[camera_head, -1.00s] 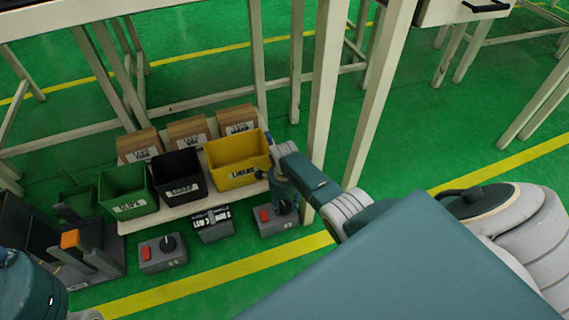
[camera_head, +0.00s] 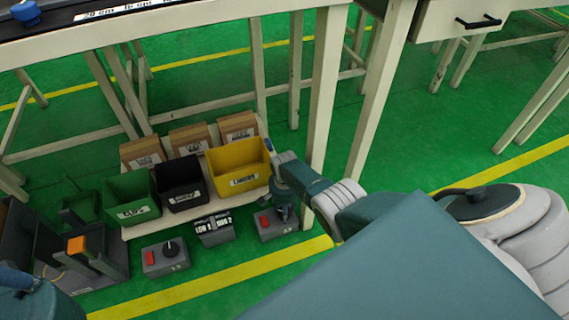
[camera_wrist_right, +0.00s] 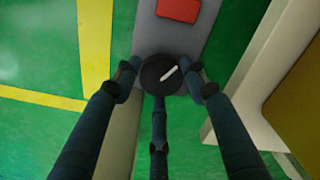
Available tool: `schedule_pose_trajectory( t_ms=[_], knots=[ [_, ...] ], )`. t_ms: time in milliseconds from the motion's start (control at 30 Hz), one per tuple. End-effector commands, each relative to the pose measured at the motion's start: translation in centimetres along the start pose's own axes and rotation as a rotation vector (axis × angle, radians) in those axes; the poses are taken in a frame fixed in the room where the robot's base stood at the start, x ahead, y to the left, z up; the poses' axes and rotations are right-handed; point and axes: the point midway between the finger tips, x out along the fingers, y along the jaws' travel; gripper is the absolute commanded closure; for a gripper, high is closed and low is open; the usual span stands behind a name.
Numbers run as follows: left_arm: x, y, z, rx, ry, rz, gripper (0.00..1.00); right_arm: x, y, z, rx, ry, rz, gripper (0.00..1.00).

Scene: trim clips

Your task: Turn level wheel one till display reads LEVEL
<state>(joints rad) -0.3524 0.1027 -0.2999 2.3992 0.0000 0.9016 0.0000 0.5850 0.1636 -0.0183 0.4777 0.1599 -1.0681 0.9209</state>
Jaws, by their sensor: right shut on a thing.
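In the head view, a small dark display (camera_head: 214,229) with white text stands on the floor between two grey control boxes. Its left half seems to read LOW; the right half is too small to read surely. The right box (camera_head: 269,232) has a red button, and my right gripper (camera_head: 284,208) is down over its knob. In the right wrist view, my right gripper (camera_wrist_right: 160,78) has its fingers closed around the black wheel (camera_wrist_right: 158,74), whose white pointer slants up to the right. The left box (camera_head: 165,258) has a red button and free black knob. My left gripper is out of view.
Green (camera_head: 132,196), black (camera_head: 181,183) and yellow (camera_head: 238,167) bins stand on a low shelf behind the boxes, with cardboard boxes behind them. A table leg (camera_head: 324,90) rises close to my right arm. A dark fixture with an orange block (camera_head: 76,245) stands at left.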

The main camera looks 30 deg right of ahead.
Motion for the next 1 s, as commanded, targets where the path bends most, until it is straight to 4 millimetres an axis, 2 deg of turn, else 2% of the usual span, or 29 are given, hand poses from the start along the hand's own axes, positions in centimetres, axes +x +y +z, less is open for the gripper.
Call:
schedule_pose_trajectory(
  t_ms=[33,1000],
  knots=[
    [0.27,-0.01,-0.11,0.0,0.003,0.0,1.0,-0.15,-0.56,0.8,-0.045,-0.014,-0.008,0.83],
    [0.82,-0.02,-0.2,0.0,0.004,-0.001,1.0,0.16,0.3,0.87,-0.928,-0.021,-0.008,0.83]
  ],
)
